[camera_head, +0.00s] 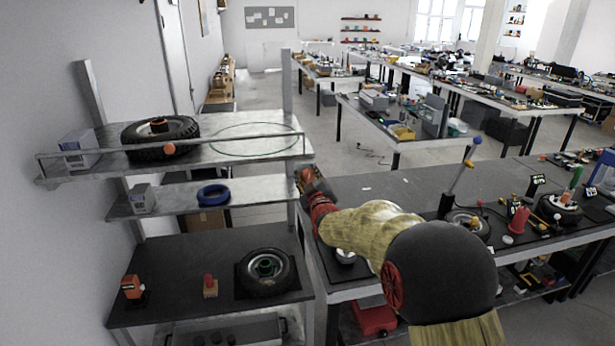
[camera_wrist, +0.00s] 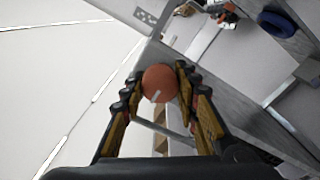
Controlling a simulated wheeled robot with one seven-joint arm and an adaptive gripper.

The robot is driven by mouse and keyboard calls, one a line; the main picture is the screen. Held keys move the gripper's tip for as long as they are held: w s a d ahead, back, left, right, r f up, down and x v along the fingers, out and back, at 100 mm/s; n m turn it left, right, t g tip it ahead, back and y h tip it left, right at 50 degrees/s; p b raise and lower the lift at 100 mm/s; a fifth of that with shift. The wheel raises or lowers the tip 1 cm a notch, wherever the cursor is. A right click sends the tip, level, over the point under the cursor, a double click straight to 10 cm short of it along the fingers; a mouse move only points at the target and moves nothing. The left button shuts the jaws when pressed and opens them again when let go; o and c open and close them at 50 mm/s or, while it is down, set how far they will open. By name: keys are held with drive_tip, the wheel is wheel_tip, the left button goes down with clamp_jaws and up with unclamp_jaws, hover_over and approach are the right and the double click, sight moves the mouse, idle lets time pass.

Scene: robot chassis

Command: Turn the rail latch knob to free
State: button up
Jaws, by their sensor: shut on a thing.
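An orange-red round knob (camera_wrist: 160,83) with a short white mark sits between my fingers in the wrist view. My gripper (camera_wrist: 157,80) is shut on it, with a finger on each side. The white mark slants down to the left. In the head view my gripper (camera_head: 306,178) is at the right end of the upper shelf (camera_head: 215,152), by the rack's upright. The held knob cannot be made out there. A thin rail (camera_head: 240,143) runs along the shelf's front edge.
A tyre (camera_head: 130,141) and a green ring lie on the upper shelf. A blue ring (camera_head: 213,195) is on the shelf below, and a wheel (camera_head: 266,272) on the lowest surface. A dark workbench (camera_head: 390,195) with tools extends right, beneath my arm.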

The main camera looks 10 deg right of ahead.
drive_tip(key=shift+f+b, duration=0.15)
drive_tip(key=shift+b, duration=0.35)
drive_tip(key=m+b, duration=0.3)
drive_tip(key=b, duration=0.1)
drive_tip(key=shift+f, duration=0.1)
drive_tip(key=m+b, duration=0.5)
drive_tip(key=b, duration=0.1)
drive_tip(key=shift+d+m+b, duration=0.1)
drive_tip(key=shift+m+b, duration=0.3)
drive_tip(key=m+b, duration=0.3)
drive_tip(key=m, duration=0.1)
drive_tip(key=shift+d+b, duration=0.1)
drive_tip(key=shift+b, duration=0.3)
drive_tip(key=shift+r+m+b, duration=0.2)
drive_tip(key=shift+m+b, duration=1.1)
drive_tip(key=shift+m, duration=1.2)
drive_tip(key=o, duration=1.2)
drive_tip(key=shift+d, duration=0.1)
drive_tip(key=shift+c, duration=0.2)
